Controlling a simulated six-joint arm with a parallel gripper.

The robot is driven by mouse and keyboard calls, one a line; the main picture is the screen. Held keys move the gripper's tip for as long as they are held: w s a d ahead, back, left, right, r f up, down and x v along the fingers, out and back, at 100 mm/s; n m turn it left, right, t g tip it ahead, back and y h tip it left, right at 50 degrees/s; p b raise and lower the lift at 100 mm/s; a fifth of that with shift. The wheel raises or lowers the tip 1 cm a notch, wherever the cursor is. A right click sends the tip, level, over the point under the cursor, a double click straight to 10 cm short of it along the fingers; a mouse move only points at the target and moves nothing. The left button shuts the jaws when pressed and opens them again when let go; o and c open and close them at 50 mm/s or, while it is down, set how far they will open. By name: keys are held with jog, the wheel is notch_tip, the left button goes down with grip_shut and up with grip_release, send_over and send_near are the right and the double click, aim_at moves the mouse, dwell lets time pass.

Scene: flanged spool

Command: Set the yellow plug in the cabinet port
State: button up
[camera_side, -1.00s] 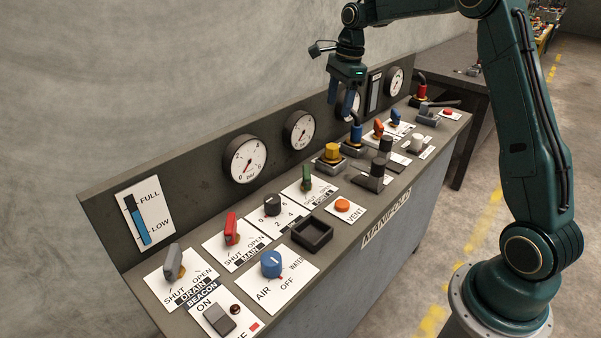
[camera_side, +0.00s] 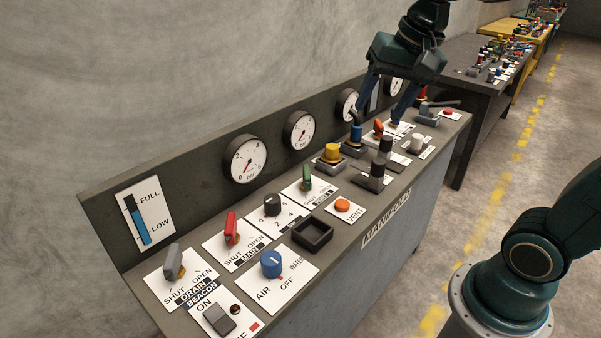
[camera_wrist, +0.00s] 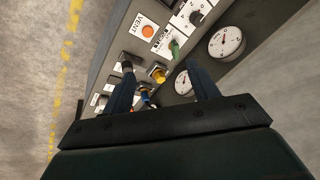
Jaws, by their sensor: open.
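The yellow plug (camera_side: 332,152) stands upright in a grey block on the console, left of a blue plug (camera_side: 356,132) with a dark cable. The yellow plug also shows in the wrist view (camera_wrist: 158,75), between and beyond the fingers. My gripper (camera_side: 378,113) is open, fingers pointing down, above the console and right of the yellow plug in the side view. Nothing is seen between its fingers (camera_wrist: 161,70). I cannot tell which fitting is the cabinet port.
Several levers and knobs surround the plug, including a green lever (camera_side: 307,179) and dark upright handles (camera_side: 377,170). A square black tray (camera_side: 312,234) lies in front. Gauges (camera_side: 245,160) line the back panel. A red plug (camera_side: 422,92) stands at the far end.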

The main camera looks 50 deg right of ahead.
jog(key=s+a+f+n+t, duration=0.1)
jog(key=s+f+n, duration=0.1)
jog(key=s+n, duration=0.2)
jog(key=s+a+f+n, duration=0.1)
jog(key=s+n, duration=0.3)
jog(key=s, duration=0.4)
jog(key=shift+a+f+t, duration=0.4)
jog(key=shift+f, duration=0.1)
